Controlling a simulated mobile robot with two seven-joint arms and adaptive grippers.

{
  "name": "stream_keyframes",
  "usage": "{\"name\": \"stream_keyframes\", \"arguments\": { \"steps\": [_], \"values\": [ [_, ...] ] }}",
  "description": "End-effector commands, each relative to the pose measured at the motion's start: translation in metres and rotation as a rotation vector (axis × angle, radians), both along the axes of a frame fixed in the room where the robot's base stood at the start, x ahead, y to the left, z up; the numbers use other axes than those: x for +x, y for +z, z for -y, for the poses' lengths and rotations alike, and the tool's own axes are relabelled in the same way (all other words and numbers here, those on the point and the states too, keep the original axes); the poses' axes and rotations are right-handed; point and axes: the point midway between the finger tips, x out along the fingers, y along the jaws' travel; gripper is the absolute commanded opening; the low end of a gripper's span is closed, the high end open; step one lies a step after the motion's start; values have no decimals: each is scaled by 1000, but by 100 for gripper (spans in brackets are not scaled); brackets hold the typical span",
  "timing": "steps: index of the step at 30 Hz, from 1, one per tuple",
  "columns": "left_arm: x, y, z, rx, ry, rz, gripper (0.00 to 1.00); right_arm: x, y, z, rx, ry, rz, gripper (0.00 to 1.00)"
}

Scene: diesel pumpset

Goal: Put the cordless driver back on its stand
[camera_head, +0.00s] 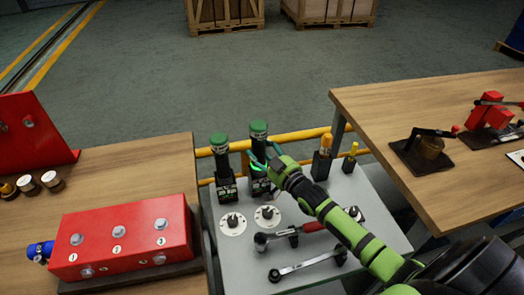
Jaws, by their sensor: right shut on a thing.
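Two upright black tools with green tops stand side by side at the back left of a light grey table (240,262). The left one (221,165) stands clear of my gripper. The right one, which I take to be the cordless driver (259,134), is in the fingers of my right gripper (262,163). That gripper reaches in from the lower right and is shut on it at mid-height. The fingers and the driver's shadow hide where its lower end meets the stand, so I cannot tell if it is seated. My left gripper is not in view.
Two white discs (233,223) with dark fittings, a red-handled ratchet (290,234) and a wrench (303,265) lie on the grey table. Yellow-topped tools (323,158) stand at its back right. A red block with bolts (122,240) is on the left wooden bench; another bench (400,105) is right.

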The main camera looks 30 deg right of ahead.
Motion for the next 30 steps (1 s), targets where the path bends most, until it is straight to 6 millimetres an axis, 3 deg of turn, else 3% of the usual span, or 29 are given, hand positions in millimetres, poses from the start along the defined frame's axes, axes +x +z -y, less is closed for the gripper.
{"name": "stream_keyframes", "arguments": {
  "steps": [30],
  "values": [
    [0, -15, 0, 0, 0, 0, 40, 1, -16, 0, 1, 1, 9, 0]
  ]
}}
